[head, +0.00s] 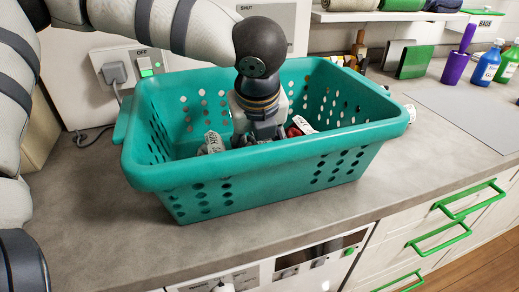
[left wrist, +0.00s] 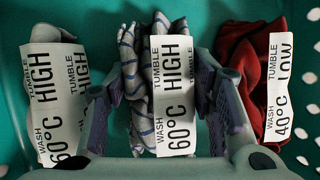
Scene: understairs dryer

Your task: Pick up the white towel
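A pale, folded cloth (left wrist: 52,33), which looks like the white towel, lies at the left of the left wrist view, mostly covered by its label reading 60°C, tumble high. A white cloth with blue stripes (left wrist: 130,75) lies in the middle, also labelled 60°C high. A red cloth (left wrist: 257,75) labelled 40°C low lies at the right. My left gripper (left wrist: 160,105) is open, with one finger on each side of the striped cloth; contact cannot be told. In the head view my left gripper (head: 262,130) reaches down inside the teal basket (head: 270,160). My right gripper is not in view.
The basket stands on a grey counter (head: 110,220), its walls around the gripper. A wall socket (head: 125,70) is behind left. Green-handled drawers are below.

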